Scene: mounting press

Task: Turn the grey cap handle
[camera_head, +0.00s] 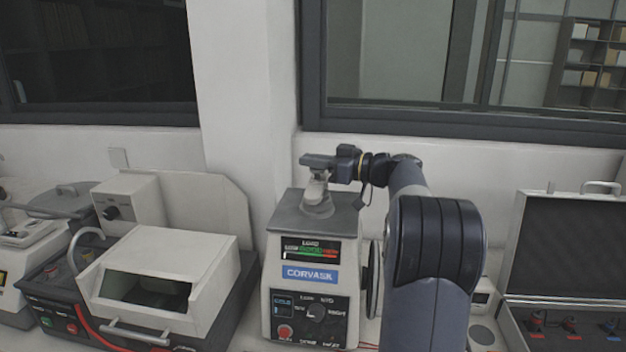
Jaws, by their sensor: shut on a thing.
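The mounting press (284,256) is a cream box with a grey top, a blue CORVASK label, a display and a dial panel. On its top stands the grey cap (318,205), whose upright handle (317,186) rises in the middle. My gripper (317,174) comes in from the right, above the press, and is shut on the cap handle. My arm runs from the right foreground up to the gripper. The fingertips and their exact contact with the handle are small and partly hidden.
A white machine with a window and bar handle (150,335) stands to the left of the press. An open case (567,250) with several small items is at the right. The wall and window frame (455,120) lie behind.

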